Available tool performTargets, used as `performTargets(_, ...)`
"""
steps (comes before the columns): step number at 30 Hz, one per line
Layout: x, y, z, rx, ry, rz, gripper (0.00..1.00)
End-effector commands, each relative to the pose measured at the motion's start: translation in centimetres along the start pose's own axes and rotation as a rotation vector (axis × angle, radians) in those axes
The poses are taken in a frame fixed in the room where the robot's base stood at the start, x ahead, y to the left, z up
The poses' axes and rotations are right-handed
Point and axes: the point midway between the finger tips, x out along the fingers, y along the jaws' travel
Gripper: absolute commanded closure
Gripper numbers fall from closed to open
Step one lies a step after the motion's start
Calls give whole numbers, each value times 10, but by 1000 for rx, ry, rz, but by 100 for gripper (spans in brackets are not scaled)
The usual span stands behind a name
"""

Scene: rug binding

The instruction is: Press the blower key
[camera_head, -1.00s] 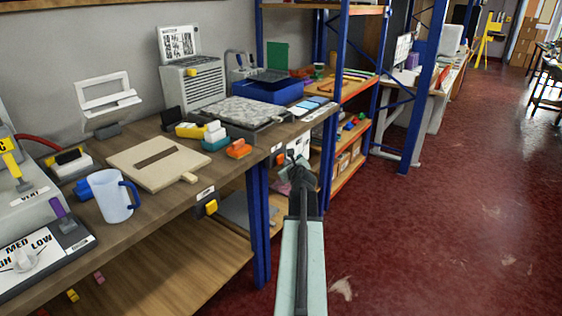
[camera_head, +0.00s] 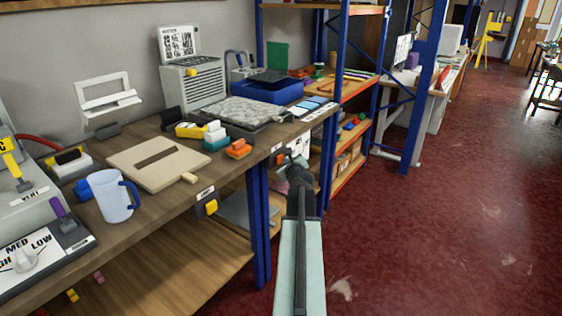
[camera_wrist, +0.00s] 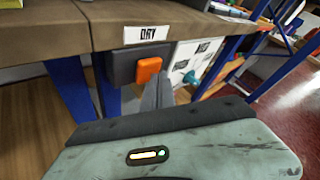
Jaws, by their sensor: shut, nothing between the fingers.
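An orange key (camera_wrist: 148,70) sits on a dark box (camera_wrist: 122,66) under the bench edge, below a label (camera_wrist: 148,33) reading "DRY". No label I can read says blower. In the head view the orange key (camera_head: 281,159) shows small, at the bench's right end. My gripper (camera_wrist: 161,82) is shut and empty, its fingertips just right of and below the orange key in the wrist view. I cannot tell whether they touch the box. In the head view my gripper (camera_head: 293,158) is beside the bench's right end. A yellow key (camera_head: 211,207) sits under the front edge farther left.
The wooden bench (camera_head: 160,211) holds a mug (camera_head: 110,197), a board (camera_head: 158,163) and a grey louvred unit (camera_head: 193,85). A blue post (camera_head: 259,225) stands below the bench, left of my arm. The red floor (camera_head: 430,230) to the right is clear.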

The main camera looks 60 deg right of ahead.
Motion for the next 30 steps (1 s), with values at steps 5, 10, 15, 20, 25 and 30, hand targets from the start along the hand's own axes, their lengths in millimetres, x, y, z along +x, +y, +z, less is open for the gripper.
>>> performTargets(5, 2, 1, 1, 0, 0, 0, 100)
performTargets(10, 3, 3, 3, 0, -1, 1, 100)
performTargets(15, 3, 4, 3, 1, -1, 1, 100)
performTargets(20, 2, 3, 2, 1, -1, 1, 100)
performTargets(25, -5, -1, -2, 2, -1, 1, 100)
performTargets(30, -11, -6, -6, 1, 0, 1, 100)
